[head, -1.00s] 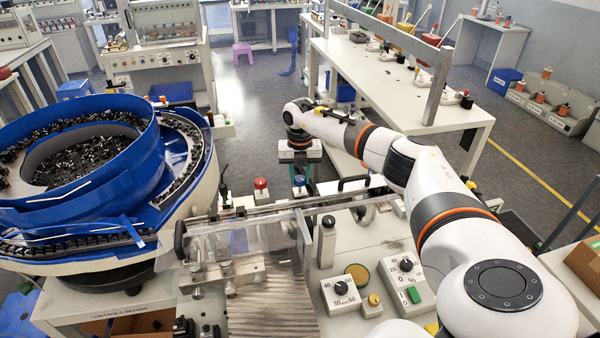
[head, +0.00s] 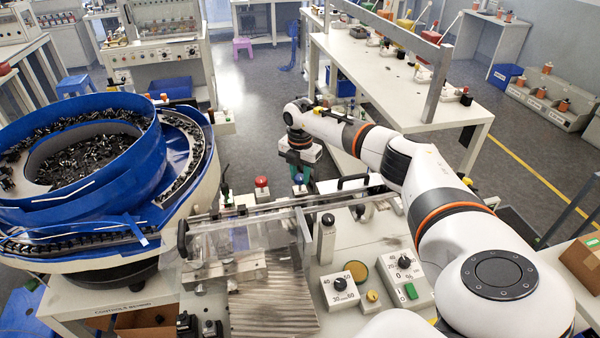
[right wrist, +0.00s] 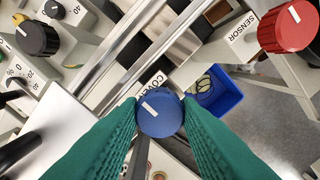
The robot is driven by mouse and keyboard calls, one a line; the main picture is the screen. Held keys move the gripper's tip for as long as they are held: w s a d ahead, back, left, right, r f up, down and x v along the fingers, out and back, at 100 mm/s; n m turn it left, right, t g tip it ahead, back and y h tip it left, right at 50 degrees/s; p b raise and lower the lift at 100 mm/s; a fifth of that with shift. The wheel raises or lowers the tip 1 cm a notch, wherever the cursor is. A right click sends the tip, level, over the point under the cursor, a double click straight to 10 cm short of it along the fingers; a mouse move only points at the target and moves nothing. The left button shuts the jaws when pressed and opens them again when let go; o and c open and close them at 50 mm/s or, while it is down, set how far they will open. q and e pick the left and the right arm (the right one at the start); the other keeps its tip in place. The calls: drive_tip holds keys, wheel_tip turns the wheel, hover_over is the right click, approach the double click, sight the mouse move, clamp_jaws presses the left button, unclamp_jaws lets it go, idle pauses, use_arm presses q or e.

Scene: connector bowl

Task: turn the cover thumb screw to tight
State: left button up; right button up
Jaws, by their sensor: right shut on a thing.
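The cover thumb screw is a round blue knob (right wrist: 161,113) with a white line on its top, next to a label reading "COVE...", partly hidden. My right gripper (right wrist: 160,118) is shut on the knob, with a green ridged finger on either side. In the head view the right gripper (head: 299,170) reaches down at the far side of the machine, around the blue knob (head: 299,179). My left gripper is not in view.
A red knob (right wrist: 287,26) labelled "SENSOR" stands to the right in the wrist view. Metal rails (right wrist: 125,45) run nearby. A blue bowl feeder (head: 80,190) fills the left of the head view.

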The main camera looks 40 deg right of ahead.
sight(300, 176)
drive_tip(key=shift+w+d+r, duration=0.1)
drive_tip(key=shift+r, duration=0.15)
drive_tip(key=o, duration=0.8)
drive_tip(key=shift+o, duration=0.8)
drive_tip(key=shift+f, duration=0.15)
wheel_tip(300, 176, up, 12)
drive_tip(key=b, duration=0.4)
